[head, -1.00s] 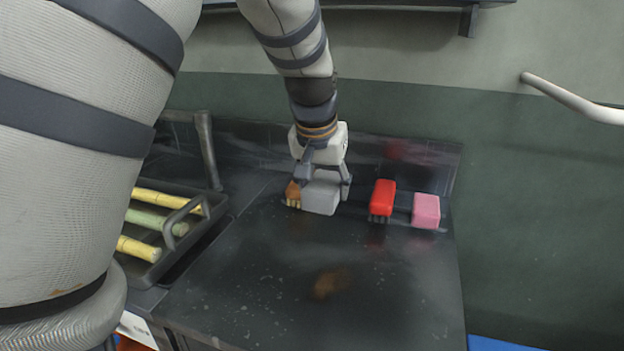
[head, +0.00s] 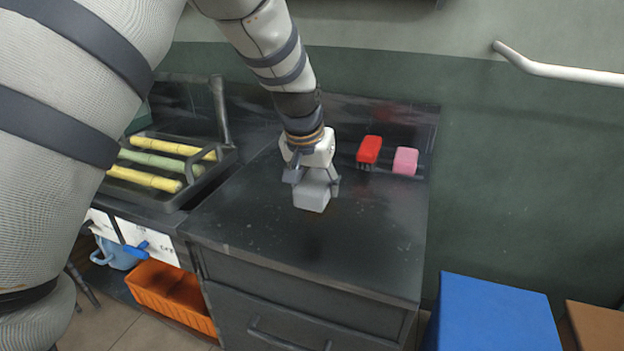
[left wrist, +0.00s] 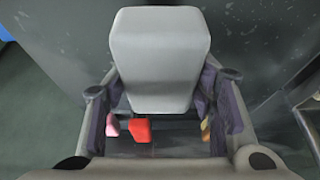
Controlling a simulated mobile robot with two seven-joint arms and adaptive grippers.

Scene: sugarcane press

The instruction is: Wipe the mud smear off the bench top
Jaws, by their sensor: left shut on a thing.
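My left gripper (head: 313,180) is shut on a grey block-shaped sponge (head: 312,197), over the middle of the bench top (head: 375,235). In the left wrist view the sponge (left wrist: 160,62) sits between the two fingers of the gripper (left wrist: 163,103). The sponge is low at the bench surface; I cannot tell whether it touches. The brown mud smear does not show clearly now; the sponge and gripper cover the area where it appeared earlier. My right gripper is not in view.
A red brush (head: 369,149) and a pink sponge (head: 405,160) stand at the bench's back. A brown brush (left wrist: 205,130) shows in the left wrist view. A dark tray (head: 205,186) with cane pieces is at left. The bench's front and right are clear.

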